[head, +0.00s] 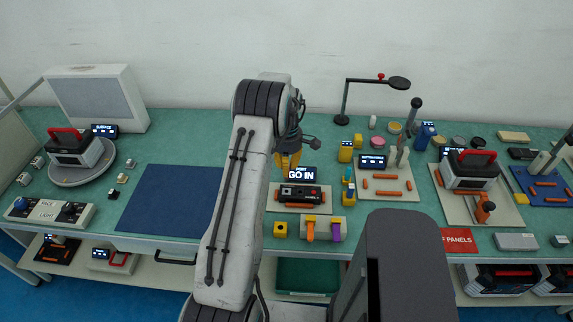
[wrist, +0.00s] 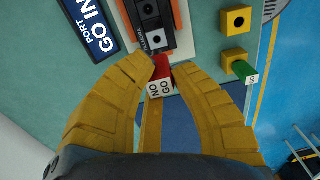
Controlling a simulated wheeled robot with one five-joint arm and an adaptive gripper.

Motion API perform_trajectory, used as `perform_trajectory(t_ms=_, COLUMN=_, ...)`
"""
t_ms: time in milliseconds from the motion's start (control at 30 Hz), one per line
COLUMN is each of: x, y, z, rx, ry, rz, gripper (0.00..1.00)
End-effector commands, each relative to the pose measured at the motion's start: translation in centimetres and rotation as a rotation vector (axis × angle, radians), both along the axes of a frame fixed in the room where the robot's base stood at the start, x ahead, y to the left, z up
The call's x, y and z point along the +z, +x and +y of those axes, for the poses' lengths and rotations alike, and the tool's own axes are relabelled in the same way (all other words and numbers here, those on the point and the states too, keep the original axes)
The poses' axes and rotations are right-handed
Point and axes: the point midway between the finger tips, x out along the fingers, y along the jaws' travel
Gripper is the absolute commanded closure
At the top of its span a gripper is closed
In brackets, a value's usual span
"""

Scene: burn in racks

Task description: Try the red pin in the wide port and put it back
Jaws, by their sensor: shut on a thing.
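My gripper (wrist: 167,78) is shut on the red pin (wrist: 161,68), a small red block with a white end marked "NO GO". I cannot tell whether the pin touches the block. In the head view the port block (head: 300,195) lies on a pale board, and my gripper (head: 287,160) is behind it; the pin is hidden there.
A display (head: 301,173) reading "GO IN" stands behind the port block. A yellow holder with a square hole (wrist: 237,20) and another with a green pin (wrist: 243,71) stand near the table's front. A blue mat (head: 165,212) lies bare on the left.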

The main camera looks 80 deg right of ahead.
Motion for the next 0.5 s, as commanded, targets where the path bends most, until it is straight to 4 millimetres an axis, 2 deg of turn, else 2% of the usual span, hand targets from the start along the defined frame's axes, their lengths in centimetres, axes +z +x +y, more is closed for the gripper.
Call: perform_trajectory(t_ms=500, x=-3.8, y=0.0, z=0.0, rx=0.001, ry=0.000, rz=0.000, gripper=1.00)
